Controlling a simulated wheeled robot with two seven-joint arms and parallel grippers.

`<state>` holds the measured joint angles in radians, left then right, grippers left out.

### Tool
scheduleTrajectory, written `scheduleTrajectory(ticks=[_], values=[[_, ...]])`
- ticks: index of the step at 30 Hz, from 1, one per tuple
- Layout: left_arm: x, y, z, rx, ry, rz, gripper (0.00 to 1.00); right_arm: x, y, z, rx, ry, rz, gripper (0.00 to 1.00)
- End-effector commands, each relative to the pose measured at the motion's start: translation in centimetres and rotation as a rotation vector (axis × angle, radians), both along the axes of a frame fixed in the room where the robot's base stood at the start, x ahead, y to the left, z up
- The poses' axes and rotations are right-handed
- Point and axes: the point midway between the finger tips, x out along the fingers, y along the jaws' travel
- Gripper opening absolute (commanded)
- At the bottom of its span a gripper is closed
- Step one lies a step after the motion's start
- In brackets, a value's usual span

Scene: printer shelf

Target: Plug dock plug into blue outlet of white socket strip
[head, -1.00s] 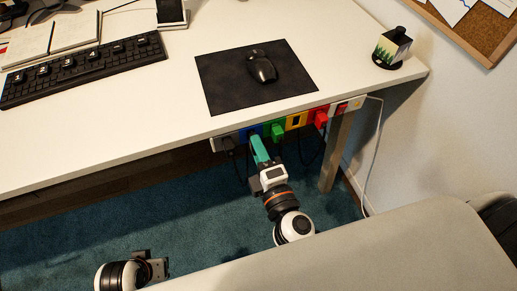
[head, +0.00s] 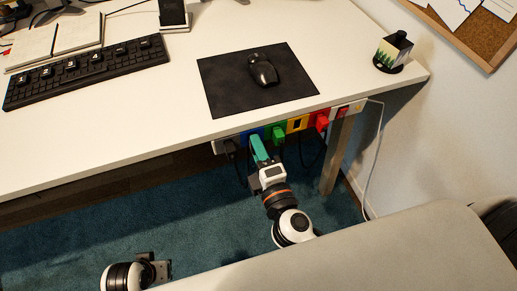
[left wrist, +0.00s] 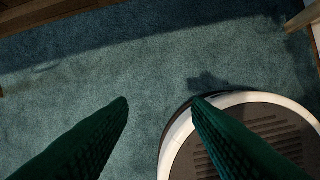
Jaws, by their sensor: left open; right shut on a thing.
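The white socket strip (head: 217,147) runs along the desk's front edge. Its blue outlet (head: 245,136) is mostly covered by my right gripper (head: 257,141), whose teal fingers reach up against it. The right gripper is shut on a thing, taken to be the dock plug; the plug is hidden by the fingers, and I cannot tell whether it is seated. My left gripper (left wrist: 160,101) is open and empty over the carpet, far from the strip. Its wrist shows at the bottom left of the head view.
A black plug (head: 230,146) sits left of blue; a green plug (head: 278,135) and red plug (head: 321,122) sit to the right, with the yellow outlet (head: 297,124) between. Dark cables hang below. A desk leg (head: 335,160) stands at right.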

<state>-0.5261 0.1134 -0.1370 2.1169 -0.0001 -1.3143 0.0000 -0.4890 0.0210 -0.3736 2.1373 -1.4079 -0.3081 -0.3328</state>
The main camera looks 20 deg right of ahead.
Motion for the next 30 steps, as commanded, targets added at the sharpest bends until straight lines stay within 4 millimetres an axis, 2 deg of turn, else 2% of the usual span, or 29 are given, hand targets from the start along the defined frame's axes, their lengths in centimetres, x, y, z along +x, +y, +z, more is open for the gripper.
scheduleTrajectory(ticks=[11, 12, 16, 27, 30], values=[[0.0, 0.0, -0.7, 0.001, 0.004, -0.001, 0.45, 0.4, 0.0, 0.0, 0.0, -0.001, 0.0, 0.12], [0.0, 0.0, -0.7, 0.001, 0.006, -0.001, 0.45, 0.4, 0.0, 0.0, 0.0, -0.001, 0.0, 0.35], [0.0, 0.0, -0.8, 0.001, 0.007, -0.001, 0.45, 0.4, 0.0, 0.0, 0.0, -0.001, 0.0, 0.57], [0.0, 0.0, -0.7, 0.0, 0.005, 0.001, 0.45, 0.0, 0.0, -0.1, -0.001, 0.001, 0.0, 0.58], [0.1, 0.1, 0.9, -0.002, -0.01, 0.004, 0.45, -0.7, 0.0, -0.2, -0.001, 0.001, 0.0, 0.58]])
